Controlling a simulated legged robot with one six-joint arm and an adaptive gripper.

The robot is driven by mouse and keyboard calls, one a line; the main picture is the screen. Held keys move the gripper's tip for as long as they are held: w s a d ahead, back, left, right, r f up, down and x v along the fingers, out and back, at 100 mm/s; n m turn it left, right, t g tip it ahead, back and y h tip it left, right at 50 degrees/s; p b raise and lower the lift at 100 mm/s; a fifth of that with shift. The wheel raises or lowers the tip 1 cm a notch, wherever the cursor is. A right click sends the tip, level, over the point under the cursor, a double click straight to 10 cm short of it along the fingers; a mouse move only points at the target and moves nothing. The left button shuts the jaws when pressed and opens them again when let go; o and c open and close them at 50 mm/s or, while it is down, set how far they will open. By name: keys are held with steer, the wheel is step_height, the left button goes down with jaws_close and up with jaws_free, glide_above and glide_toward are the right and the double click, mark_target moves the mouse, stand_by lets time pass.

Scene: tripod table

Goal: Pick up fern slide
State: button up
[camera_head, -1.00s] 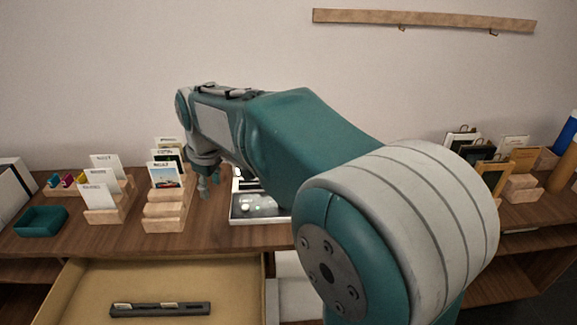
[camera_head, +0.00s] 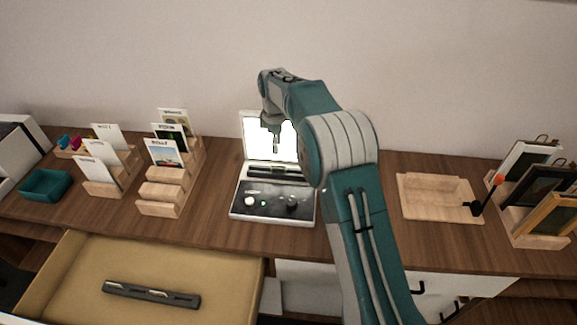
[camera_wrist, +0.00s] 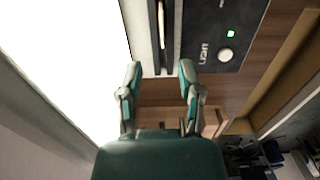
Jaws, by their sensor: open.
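My gripper (camera_head: 275,145) is open and empty, in front of the bright screen (camera_head: 258,133) of a white light box. In the wrist view my gripper (camera_wrist: 161,72) has its fingertips apart, just short of a dark panel slot with a thin pale strip (camera_wrist: 161,22) in it. I cannot tell what the strip is. A dark holder (camera_head: 150,294) with pale pieces lies in the open drawer. No label reading fern is legible, so I cannot tell which thing is the fern slide.
Wooden stands with picture cards (camera_head: 165,153) are left of the light box, beside a teal tray (camera_head: 46,185). A wooden tray (camera_head: 425,188) and framed pictures (camera_head: 548,190) are at the right. The open drawer (camera_head: 75,260) juts out at the front left.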

mark_target(277, 166)
steer(key=f, duration=0.2)
steer(key=a+f, duration=0.1)
steer(key=shift+f, duration=0.4)
steer(key=f, duration=0.1)
steer(key=d+f, duration=0.1)
steer(key=f, duration=0.2)
steer(key=shift+s+d+f, duration=0.1)
steer(key=shift+s+d, duration=0.05)
steer(key=shift+d, duration=0.25)
steer(key=shift+a+f, duration=0.2)
steer(key=shift+f, duration=0.35)
steer(key=shift+a, duration=0.3)
steer(key=shift+d, duration=0.1)
steer(key=c, duration=0.6)
steer(key=shift+d, duration=0.2)
jaws_close()
